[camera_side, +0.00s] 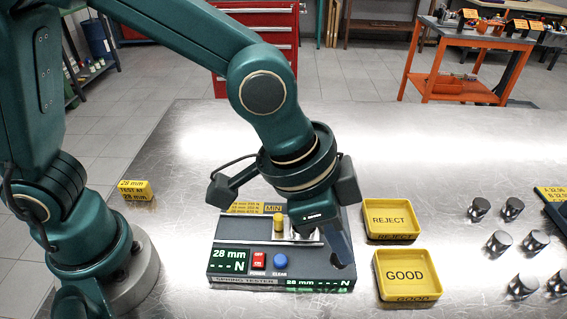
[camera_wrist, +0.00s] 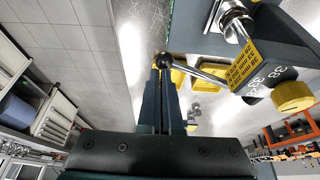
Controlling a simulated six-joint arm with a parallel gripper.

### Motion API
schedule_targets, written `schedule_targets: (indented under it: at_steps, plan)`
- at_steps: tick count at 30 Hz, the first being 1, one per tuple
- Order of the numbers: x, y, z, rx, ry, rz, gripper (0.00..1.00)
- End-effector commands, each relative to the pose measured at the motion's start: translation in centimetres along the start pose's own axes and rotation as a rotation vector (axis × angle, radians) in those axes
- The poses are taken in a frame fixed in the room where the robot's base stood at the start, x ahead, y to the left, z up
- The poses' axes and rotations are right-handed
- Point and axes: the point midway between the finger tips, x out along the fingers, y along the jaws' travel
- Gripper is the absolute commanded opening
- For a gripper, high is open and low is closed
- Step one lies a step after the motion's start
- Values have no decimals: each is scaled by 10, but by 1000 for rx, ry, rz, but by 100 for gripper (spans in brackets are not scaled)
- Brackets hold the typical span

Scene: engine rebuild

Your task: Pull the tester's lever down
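The spring tester (camera_side: 310,268) stands on the metal bench in the side view, its display reading 28 mm with dashes before N. My gripper (camera_side: 345,258) points down at the tester's right side and hides the lever there. In the wrist view the lever (camera_wrist: 208,74) is a thin metal rod that runs from the tester to a dark round knob (camera_wrist: 164,60). My gripper (camera_wrist: 164,66) has its two dark fingers close together, with the knob at their tips; they look shut on it. The yellow knob on the tester (camera_side: 279,223) also shows in the wrist view (camera_wrist: 292,96).
A REJECT tray (camera_side: 391,237) and a GOOD tray (camera_side: 408,297), both yellow, stand just right of the tester. Several metal cylinders (camera_side: 497,241) stand farther right. A yellow 28 mm sign (camera_side: 135,190) is at the left. The back of the bench is clear.

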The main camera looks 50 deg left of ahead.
Motion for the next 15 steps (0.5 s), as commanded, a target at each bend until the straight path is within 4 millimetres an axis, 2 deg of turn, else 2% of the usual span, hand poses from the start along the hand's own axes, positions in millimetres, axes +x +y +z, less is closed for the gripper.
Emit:
schedule_targets:
  at_steps: [3, 10, 15]
  plan:
    - [6, -1, 4, -2, -6, 1, 0]
    - [5, -1, 3, 0, -5, 1, 0]
    - [-2, -1, 0, 0, -3, 1, 0]
